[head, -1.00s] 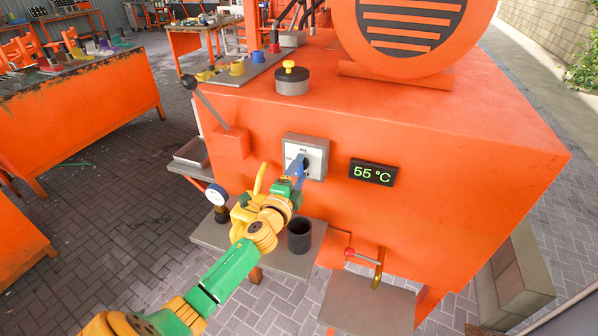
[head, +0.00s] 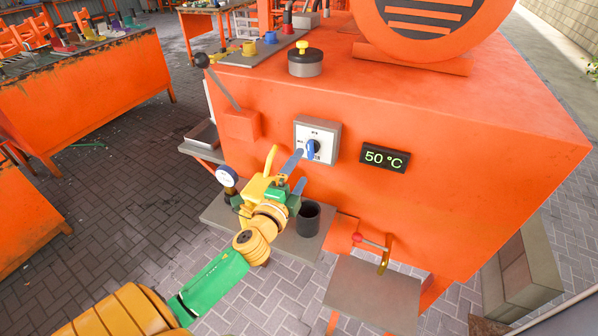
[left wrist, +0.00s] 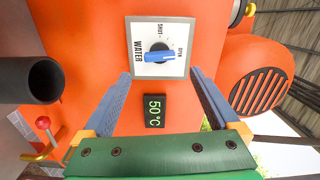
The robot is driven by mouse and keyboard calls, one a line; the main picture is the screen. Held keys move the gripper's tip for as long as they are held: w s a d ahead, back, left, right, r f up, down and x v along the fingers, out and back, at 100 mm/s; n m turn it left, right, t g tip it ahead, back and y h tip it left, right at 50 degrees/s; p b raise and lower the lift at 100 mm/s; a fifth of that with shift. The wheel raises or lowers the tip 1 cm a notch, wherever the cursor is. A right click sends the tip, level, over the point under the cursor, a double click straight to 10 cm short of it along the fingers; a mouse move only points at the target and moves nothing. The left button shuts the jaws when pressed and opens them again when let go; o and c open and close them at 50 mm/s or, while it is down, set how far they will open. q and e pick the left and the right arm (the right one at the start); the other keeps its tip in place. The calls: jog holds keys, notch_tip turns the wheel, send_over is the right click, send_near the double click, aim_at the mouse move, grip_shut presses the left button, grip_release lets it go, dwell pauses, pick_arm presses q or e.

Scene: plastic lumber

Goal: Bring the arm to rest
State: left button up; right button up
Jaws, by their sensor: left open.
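My left gripper (head: 294,172) is in front of the orange machine (head: 440,110), a little below and left of a rotary switch with a blue knob (head: 312,150). In the left wrist view the gripper's two blue fingers (left wrist: 160,98) stand wide apart with nothing between them. The switch's white plate (left wrist: 139,65) carries the word WATER, and the blue knob (left wrist: 160,57) points toward the mark OPEN. The fingers are apart from the knob. My right gripper is not in view.
A display (head: 385,157) reads 50 °C right of the switch. A dark cup (head: 308,218) stands on a grey shelf below the gripper. A red-knobbed tap (head: 358,238) is lower right.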

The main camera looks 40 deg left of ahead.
pick_arm(q)
jog(key=shift+w, duration=0.1)
jog(key=s+d+f+n+g, duration=0.3)
jog(key=s+f+n+g, duration=0.4)
jog(key=f, duration=0.4)
jog(key=s+d+f+n+g+h, duration=0.2)
jog(key=s+d+f+n+g, duration=0.1)
jog(key=s+d, duration=0.4)
jog(key=s+d+f+n+g+h, duration=0.2)
jog(key=s+d+f+g+h, duration=0.15)
jog(key=s, duration=0.55)
jog(key=s+f+g, duration=0.2)
jog(key=s+f, duration=0.1)
jog(key=f, duration=1.4)
jog(key=s+a+f+y, duration=0.1)
jog(key=s+f, duration=0.8)
jog(key=s, duration=0.2)
jog(key=shift+s+a+f+g, duration=0.25)
jog(key=shift+s+f+g, duration=0.05)
jog(key=shift+s+g, duration=0.15)
